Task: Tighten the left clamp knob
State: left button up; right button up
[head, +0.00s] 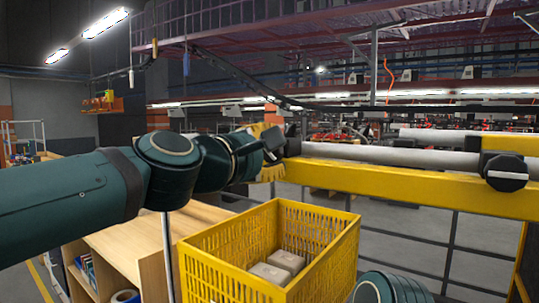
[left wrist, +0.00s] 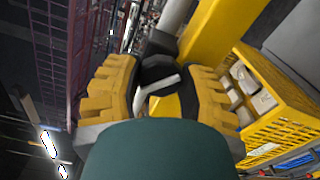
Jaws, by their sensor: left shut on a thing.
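The left clamp knob (head: 293,140) is black and sits at the left end of a pale rail on the yellow beam (head: 420,187). My left gripper (head: 271,153) reaches it from the left with its yellow ribbed fingers around it. In the left wrist view the knob (left wrist: 157,70), dark with a pale curved bar in front, lies between the two fingers (left wrist: 160,88). The gripper is shut on it, and the finger contact is partly hidden. The right clamp knob (head: 504,172), black and faceted, stands at the right on the same beam. My right gripper is out of view.
A yellow slatted crate (head: 335,250) with pale boxes (head: 286,261) stands below the beam. A wooden shelf unit (head: 120,255) is left of it, under my left arm. Dark railings stand behind the beam.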

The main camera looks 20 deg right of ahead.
pick_arm(q)
jog(key=m+b, duration=0.1)
jog(key=m, duration=0.4)
jog(key=shift+m, duration=0.3)
jog(key=shift+m+b, duration=0.6)
jog(key=shift+m, duration=1.5)
jog(key=o, duration=1.2)
jog(key=shift+a, duration=0.1)
jog(key=v, duration=1.2)
